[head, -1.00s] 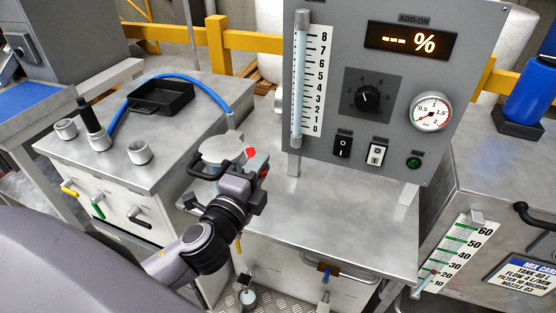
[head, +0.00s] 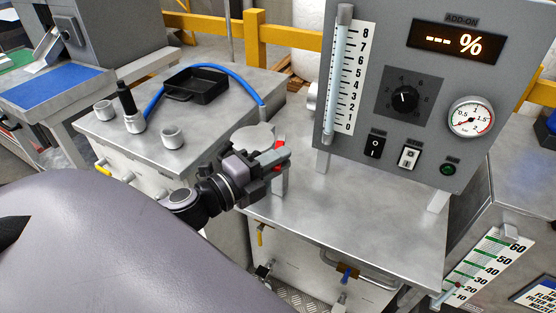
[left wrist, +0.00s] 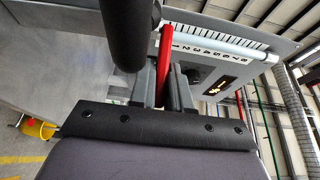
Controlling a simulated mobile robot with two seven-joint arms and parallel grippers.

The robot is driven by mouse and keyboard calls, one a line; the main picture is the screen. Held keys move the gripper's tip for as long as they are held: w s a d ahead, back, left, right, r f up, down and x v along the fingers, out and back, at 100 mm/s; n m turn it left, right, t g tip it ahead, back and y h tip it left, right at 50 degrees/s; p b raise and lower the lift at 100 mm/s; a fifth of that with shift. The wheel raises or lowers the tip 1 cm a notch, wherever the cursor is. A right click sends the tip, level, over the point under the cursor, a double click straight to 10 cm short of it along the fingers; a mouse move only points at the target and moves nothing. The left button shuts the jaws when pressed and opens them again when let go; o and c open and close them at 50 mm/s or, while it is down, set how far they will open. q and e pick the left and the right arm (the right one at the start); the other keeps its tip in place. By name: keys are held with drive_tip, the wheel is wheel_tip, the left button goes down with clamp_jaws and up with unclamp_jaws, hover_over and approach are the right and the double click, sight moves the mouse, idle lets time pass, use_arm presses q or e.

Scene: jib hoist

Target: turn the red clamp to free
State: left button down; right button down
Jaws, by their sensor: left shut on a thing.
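The red clamp (head: 281,141) shows as small red bits at my left gripper, beside a round grey disc at the near left corner of the bench. My left gripper (head: 278,157) is shut on it and hides most of it in the head view. In the left wrist view the red clamp (left wrist: 166,52) is a long red bar that runs down between the two grey fingers of my left gripper (left wrist: 164,85). The way the clamp is set cannot be told. My right gripper is not in view.
The grey panel (head: 425,90) with gauge, dial and switches stands just right of my left gripper. The round grey disc (head: 252,136) is close behind it. A dark bar (left wrist: 127,35) crosses the left wrist view near the fingers. The bench top (head: 345,225) in front is clear.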

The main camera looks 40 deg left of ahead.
use_arm(q)
drive_tip(key=shift+r, duration=0.1)
drive_tip(key=c, duration=1.2)
unclamp_jaws()
drive_tip(key=shift+w, duration=0.1)
drive_tip(key=shift+o, duration=0.2)
drive_tip(key=shift+s+a+f, duration=0.1)
drive_tip(key=shift+s+f, duration=0.1)
drive_tip(key=shift+s, duration=0.35)
drive_tip(key=b+v, duration=0.1)
drive_tip(key=v, duration=0.5)
drive_tip(key=shift+r, duration=0.15)
